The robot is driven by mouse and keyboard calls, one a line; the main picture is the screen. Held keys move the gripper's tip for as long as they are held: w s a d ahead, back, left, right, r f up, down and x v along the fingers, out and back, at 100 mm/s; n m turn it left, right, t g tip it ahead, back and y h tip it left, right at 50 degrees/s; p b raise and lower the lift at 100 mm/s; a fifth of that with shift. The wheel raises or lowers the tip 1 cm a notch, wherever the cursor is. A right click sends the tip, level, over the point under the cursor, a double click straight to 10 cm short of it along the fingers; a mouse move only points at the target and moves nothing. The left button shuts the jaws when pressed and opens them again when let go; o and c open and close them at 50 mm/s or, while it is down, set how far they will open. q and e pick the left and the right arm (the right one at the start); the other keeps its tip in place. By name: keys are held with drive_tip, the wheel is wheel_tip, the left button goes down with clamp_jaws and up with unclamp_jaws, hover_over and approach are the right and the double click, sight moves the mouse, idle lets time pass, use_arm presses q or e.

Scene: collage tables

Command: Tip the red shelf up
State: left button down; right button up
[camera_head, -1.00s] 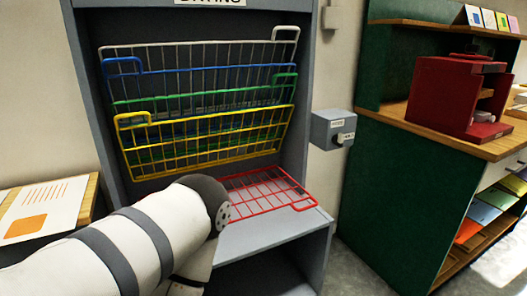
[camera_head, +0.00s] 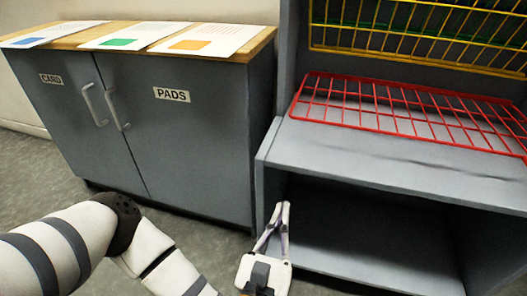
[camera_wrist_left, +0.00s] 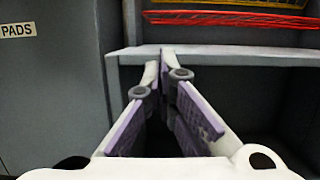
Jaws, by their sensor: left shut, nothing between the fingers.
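The red shelf (camera_head: 420,112) is a wire rack lying flat on the grey ledge of the drying rack, at the right in the head view. In the left wrist view the red shelf (camera_wrist_left: 232,19) shows edge-on along the top. My left gripper (camera_head: 279,207) is shut and empty, low in front of the rack's left post, below the ledge and apart from the red shelf. In the left wrist view its fingertips (camera_wrist_left: 158,68) meet in front of the ledge edge. My right gripper is out of view.
The ledge (camera_head: 370,155) juts out above a dark open space in the rack. The yellow shelf (camera_head: 420,55) is tipped up behind the red one. A grey cabinet (camera_head: 180,140) with sheets on its wooden top stands at the left.

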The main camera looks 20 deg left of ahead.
sight(301, 151)
use_arm(q)
drive_tip(key=b+x, duration=0.2)
drive_tip(key=x, duration=1.7)
drive_tip(key=shift+w+d+r, duration=0.15)
drive_tip(key=shift+w+r, duration=0.05)
drive_tip(key=shift+w, duration=0.2)
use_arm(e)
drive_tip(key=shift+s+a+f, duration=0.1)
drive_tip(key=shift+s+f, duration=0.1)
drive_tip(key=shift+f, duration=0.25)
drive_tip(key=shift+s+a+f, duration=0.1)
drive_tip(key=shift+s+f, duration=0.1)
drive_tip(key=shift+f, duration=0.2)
use_arm(q)
drive_tip(key=shift+r, duration=0.1)
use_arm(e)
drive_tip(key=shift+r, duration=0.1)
